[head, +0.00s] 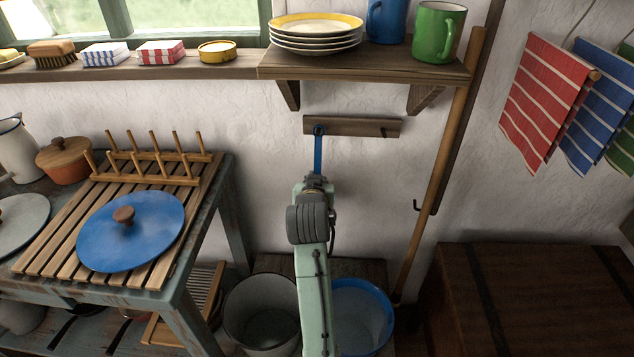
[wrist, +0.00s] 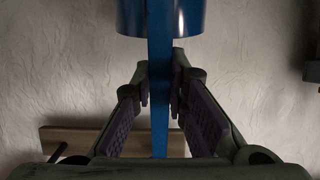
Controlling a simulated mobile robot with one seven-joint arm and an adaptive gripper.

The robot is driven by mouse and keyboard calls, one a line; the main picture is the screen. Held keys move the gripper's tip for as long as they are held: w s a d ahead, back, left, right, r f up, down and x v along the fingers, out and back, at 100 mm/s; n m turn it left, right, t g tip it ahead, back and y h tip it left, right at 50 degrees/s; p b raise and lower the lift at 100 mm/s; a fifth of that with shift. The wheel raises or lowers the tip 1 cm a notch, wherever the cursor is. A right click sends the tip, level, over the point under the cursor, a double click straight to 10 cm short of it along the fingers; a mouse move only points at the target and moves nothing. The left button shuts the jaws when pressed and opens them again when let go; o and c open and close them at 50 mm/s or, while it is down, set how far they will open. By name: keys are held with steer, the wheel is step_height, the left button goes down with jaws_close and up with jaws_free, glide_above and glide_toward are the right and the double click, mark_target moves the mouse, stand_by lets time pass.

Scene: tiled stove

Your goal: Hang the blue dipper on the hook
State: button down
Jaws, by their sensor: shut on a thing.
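The blue dipper shows in the head view as an upright blue handle (head: 318,153) rising from my gripper (head: 315,180). Its top end is at the left part of a wooden hook rail (head: 352,126) on the wall. I cannot tell whether it is around a hook there or only in front of the rail. In the wrist view my gripper (wrist: 160,90) is shut on the handle (wrist: 159,60); the dipper's cup (wrist: 137,18) is at the top edge, and the rail (wrist: 80,141) is low down. My arm hides the cup in the head view. A bare peg (head: 384,131) juts from the rail's right part.
A shelf (head: 370,68) with stacked plates (head: 315,33) and mugs is above the rail. A wooden pole (head: 440,165) leans to the right. A worktable with a blue lid (head: 130,232) stands left. Two buckets, one blue-rimmed (head: 362,318), stand below.

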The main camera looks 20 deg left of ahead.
steer(key=c, duration=1.5)
jaws_free()
